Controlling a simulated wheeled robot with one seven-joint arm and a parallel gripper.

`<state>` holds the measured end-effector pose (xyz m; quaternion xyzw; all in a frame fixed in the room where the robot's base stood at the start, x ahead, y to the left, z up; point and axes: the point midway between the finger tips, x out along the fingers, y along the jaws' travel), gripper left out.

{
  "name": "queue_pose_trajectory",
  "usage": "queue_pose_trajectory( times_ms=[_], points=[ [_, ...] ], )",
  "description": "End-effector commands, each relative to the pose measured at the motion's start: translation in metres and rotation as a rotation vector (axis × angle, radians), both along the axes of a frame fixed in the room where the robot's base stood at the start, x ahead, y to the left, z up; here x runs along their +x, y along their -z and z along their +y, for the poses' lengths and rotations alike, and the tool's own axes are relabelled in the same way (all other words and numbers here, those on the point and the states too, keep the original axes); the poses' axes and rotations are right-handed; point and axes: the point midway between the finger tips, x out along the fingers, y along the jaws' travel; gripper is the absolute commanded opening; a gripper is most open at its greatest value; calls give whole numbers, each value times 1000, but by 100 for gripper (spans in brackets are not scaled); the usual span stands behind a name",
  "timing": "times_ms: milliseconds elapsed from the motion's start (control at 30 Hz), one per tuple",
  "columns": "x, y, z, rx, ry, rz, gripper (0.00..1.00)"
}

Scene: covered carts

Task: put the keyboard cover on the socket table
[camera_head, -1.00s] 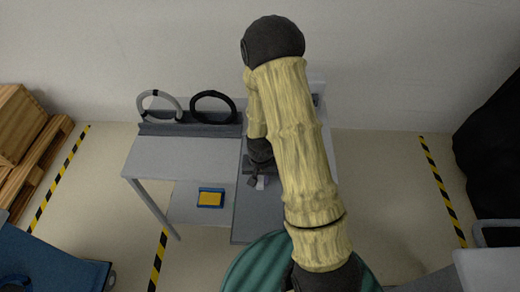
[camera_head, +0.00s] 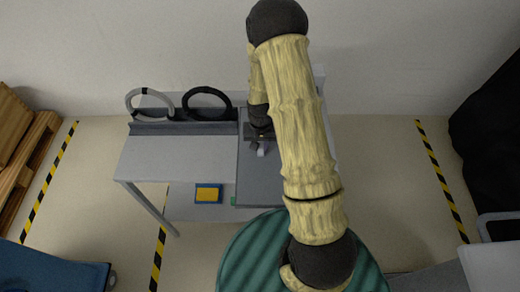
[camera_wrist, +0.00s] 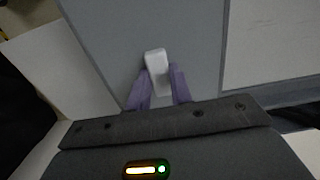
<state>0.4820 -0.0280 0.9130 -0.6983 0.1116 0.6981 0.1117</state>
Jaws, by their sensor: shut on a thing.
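The keyboard cover (camera_head: 250,185) is a flat grey panel with a small white handle. The handle (camera_wrist: 154,58) stands between the two purple fingers of my gripper (camera_wrist: 160,84), which is shut on it. The panel fills the middle of the wrist view. In the head view my gripper (camera_head: 262,148) is partly hidden behind my arm. The panel is at the right part of a light grey table (camera_head: 175,158), which I take as the socket table. My arm hides its right side. I cannot tell whether the panel touches the tabletop. No sockets show.
A white ring (camera_head: 150,103) and a black ring (camera_head: 206,103) stand at the table's back, near the wall. A blue and yellow box (camera_head: 208,194) sits on the lower shelf. Pallets (camera_head: 30,160) are at left, a blue surface (camera_head: 50,268) at lower left. The table's left half is bare.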

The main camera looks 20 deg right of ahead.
Motion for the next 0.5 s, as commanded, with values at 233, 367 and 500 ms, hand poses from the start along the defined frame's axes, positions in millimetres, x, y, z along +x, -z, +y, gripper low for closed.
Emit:
queue_pose_trajectory(
  times_ms=[233, 367, 500],
  points=[
    [0, 31, -1, 0, 2, 0, 3],
    [0, 36, -2, 1, 4, -1, 3],
    [0, 34, -1, 0, 2, -1, 3]
  ],
)
